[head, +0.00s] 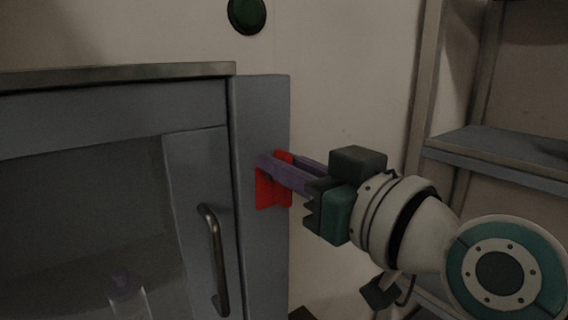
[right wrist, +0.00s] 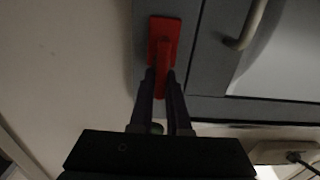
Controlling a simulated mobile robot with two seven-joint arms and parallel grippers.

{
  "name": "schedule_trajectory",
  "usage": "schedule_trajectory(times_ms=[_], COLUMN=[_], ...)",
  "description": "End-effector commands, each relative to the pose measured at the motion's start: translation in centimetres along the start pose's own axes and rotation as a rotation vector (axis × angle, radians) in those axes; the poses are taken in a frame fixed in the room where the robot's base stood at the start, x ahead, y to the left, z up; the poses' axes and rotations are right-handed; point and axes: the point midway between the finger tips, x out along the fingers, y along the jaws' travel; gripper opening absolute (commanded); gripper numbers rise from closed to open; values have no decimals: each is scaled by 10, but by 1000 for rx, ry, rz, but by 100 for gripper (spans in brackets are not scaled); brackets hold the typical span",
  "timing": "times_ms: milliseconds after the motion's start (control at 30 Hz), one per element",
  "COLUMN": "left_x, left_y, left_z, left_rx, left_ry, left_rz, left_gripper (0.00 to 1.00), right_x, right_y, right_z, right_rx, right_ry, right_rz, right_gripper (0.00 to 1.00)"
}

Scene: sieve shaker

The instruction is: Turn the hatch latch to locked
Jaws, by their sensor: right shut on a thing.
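The red hatch latch (head: 273,187) sits on the grey side strip of the cabinet, to the right of the hatch door (head: 190,190). My right gripper (head: 272,160) reaches it from the right, with its purple fingers on either side of the latch's handle. In the right wrist view the red latch (right wrist: 164,40) shows its plate and a handle running down between the fingertips (right wrist: 160,75). The right gripper is shut on the handle. The fingers hide part of the latch.
A curved metal door handle (head: 213,260) stands out left of the latch. A dark green round button (head: 246,14) is on the wall above. Metal shelving (head: 500,150) stands at the right.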

Motion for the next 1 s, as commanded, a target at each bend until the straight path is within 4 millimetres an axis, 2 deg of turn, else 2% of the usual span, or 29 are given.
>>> schedule_trajectory(times_ms=[267, 467, 1000], left_x=[0, 1, 3], left_y=[-2, -2, -1], left_z=[0, 0, 1], left_rx=[7, 8, 4], left_ry=[-1, -1, 0], left_rz=[-6, -7, -3], left_gripper=[50, 50, 50], right_x=[0, 0, -1], right_y=[1, 3, 10], right_z=[3, 4, 8], right_rx=[31, 130, 622], right_ry=[-8, -10, -12], right_rz=[0, 0, 2], right_gripper=[0, 0, 0])
